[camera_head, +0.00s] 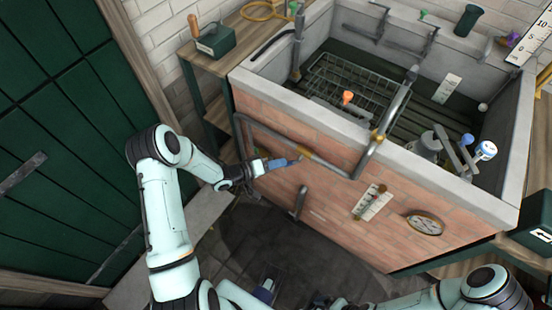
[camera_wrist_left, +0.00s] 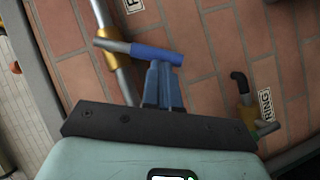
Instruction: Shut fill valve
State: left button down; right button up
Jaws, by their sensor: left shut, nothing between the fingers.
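The fill valve lever has a blue grip (camera_wrist_left: 157,53) and a grey shank, and sits at a brass collar (camera_wrist_left: 109,50) on a grey pipe in the left wrist view. The lever lies crosswise to that pipe.
The grey pipe (camera_head: 268,133) runs along the brick wall (camera_head: 330,165). A second lever (camera_head: 299,203), a gauge (camera_head: 425,224) and a white plate with a brass fitting (camera_head: 373,202) are nearby. A stone sink rim (camera_head: 300,104) overhangs above. The dark floor below is open.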

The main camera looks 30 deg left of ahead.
pick_arm(q)
jog(key=d+f+n+h+b, duration=0.1)
jog(key=d+f+n+t+h+b, duration=0.1)
jog(key=n+b, duration=0.1)
jog(key=shift+d+f+t, duration=0.2)
jog(key=shift+d+t, duration=0.1)
jog(key=shift+d, duration=0.1)
pick_arm(e)
jog(key=f, duration=0.2)
jog(key=shift+w+f+t, duration=0.3)
jog(key=shift+w+f, duration=0.05)
jog(key=shift+w, duration=0.05)
pick_arm(q)
jog(key=shift+d, duration=0.15)
pick_arm(e)
jog(key=shift+a+f, duration=0.1)
jog(key=shift+a, duration=0.05)
